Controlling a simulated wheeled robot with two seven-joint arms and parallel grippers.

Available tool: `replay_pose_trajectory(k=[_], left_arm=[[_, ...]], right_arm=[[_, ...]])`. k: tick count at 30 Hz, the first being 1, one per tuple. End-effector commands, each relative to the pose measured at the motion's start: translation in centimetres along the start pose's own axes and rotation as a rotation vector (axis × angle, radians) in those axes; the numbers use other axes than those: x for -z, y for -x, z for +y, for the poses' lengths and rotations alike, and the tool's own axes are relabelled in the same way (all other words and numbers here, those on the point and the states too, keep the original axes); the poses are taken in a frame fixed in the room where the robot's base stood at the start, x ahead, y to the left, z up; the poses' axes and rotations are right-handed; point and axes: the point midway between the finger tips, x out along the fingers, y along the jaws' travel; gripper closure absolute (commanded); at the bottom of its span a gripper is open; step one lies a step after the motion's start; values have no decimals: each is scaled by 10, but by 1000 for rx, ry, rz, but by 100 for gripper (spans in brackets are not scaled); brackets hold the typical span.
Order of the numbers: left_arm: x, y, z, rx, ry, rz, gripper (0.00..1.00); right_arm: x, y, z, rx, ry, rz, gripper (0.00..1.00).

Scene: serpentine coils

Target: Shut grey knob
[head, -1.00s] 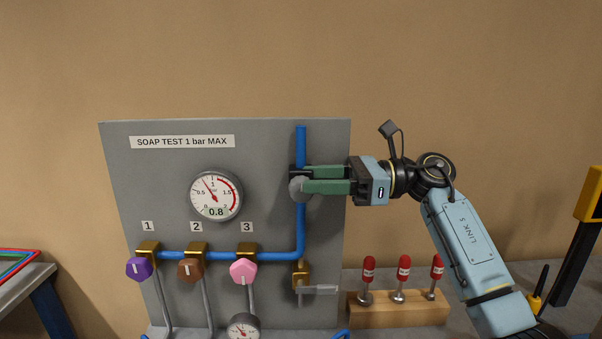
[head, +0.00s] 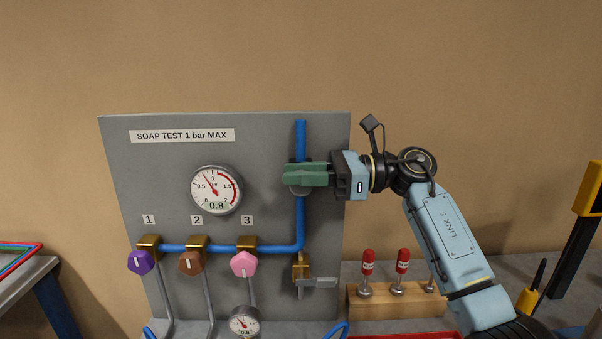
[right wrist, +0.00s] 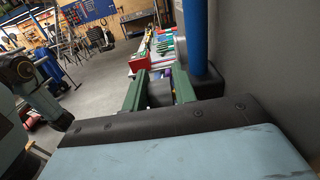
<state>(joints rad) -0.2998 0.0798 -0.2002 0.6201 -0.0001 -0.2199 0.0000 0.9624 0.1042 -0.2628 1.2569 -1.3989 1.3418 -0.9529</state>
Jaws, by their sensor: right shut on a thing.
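The grey knob (head: 302,192) is on the vertical blue pipe of the grey panel, right of the large gauge. Only a thin lower edge of it shows in the head view, below the green fingers. My right gripper (head: 290,175) reaches in from the right and is shut on the knob. In the right wrist view, the dark grey knob (right wrist: 160,93) sits between the two green fingers, beside the blue pipe (right wrist: 194,40). The knob's marking is hidden, so its turn position cannot be read. My left gripper is not in view.
The large gauge (head: 216,190) reads 0.8. Purple (head: 140,262), brown (head: 191,262) and pink (head: 244,264) knobs sit below it. A brass valve with a grey lever (head: 318,282) is under the pipe. A wooden block (head: 400,305) with red-topped pieces stands at the right.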

Motion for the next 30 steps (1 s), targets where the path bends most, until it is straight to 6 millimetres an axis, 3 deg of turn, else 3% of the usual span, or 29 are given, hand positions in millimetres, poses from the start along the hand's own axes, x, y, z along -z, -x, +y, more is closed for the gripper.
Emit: replay_pose_trajectory(k=[9,17,18,23,30], left_arm=[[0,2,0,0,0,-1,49],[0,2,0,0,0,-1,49],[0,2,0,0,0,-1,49],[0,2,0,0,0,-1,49],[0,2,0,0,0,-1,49]], right_arm=[[-1,-2,0,0,1,127,96],[0,-2,0,0,0,132,96],[0,-2,0,0,0,132,71],[0,-2,0,1,0,131,51],[0,-2,0,0,0,131,51]])
